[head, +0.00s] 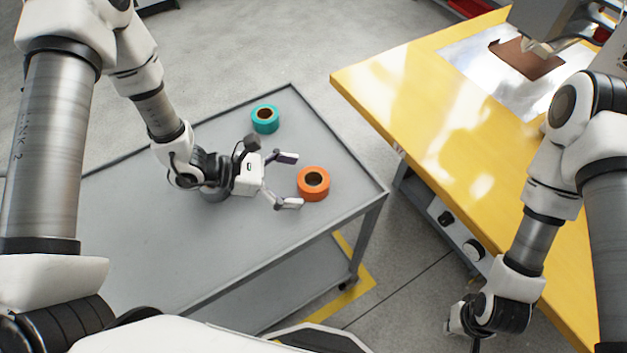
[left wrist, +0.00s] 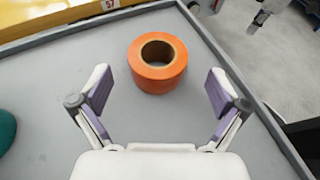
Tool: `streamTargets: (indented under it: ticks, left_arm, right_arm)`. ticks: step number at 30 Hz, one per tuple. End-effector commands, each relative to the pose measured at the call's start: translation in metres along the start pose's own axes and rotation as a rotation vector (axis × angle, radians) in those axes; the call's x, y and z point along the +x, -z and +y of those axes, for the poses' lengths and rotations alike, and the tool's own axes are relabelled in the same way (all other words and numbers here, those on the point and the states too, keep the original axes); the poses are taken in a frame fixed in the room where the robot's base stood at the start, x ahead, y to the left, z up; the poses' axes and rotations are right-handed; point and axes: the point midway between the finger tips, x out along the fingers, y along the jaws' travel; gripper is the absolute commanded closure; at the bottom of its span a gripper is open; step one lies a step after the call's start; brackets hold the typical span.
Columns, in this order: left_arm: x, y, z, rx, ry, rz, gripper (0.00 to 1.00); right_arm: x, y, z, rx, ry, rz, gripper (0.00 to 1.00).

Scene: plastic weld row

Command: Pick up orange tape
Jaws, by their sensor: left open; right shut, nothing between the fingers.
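The orange tape (head: 314,190) is a roll with a brown core, lying flat on the grey table near its right corner in the head view. My left gripper (head: 288,180) is open just to the left of it, with its fingers spread toward the roll. In the left wrist view the orange tape (left wrist: 158,82) lies ahead of and between the lines of the two open fingers (left wrist: 160,95), and no finger visibly touches it. My right arm reaches down at the lower right of the head view, and its fingertips are not clearly visible.
A teal tape roll (head: 265,125) lies on the grey table (head: 150,235) behind the orange one; its edge shows in the left wrist view (left wrist: 5,130). The table has a raised rim. A yellow bench (head: 430,110) with a metal plate stands to the right, across a gap.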

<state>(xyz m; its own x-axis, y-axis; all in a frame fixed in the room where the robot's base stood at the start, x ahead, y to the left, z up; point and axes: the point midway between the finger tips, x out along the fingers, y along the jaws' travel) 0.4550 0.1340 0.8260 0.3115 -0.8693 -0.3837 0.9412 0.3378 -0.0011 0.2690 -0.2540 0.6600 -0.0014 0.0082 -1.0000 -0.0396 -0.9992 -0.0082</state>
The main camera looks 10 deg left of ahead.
Motion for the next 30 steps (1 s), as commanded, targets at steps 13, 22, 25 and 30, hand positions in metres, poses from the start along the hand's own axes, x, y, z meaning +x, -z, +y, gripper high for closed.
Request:
streamTargets:
  ticks: [13,22,25,30]
  left_arm:
    - [0.045,0.000,0.004,0.000,0.001,0.000,0.02]
    - [0.044,0.000,0.004,0.000,0.001,0.001,0.69]
    - [0.044,0.001,0.004,0.000,0.001,0.001,0.70]
    - [0.044,0.001,0.004,0.000,0.001,0.001,0.70]
  right_arm:
    - [-0.009,0.000,0.000,0.000,0.000,0.000,1.00]
    - [-0.009,0.000,0.000,0.000,0.000,0.000,1.00]
    - [-0.009,0.000,0.000,0.000,0.000,0.000,1.00]
    - [-0.009,0.000,0.000,0.000,0.000,0.000,1.00]
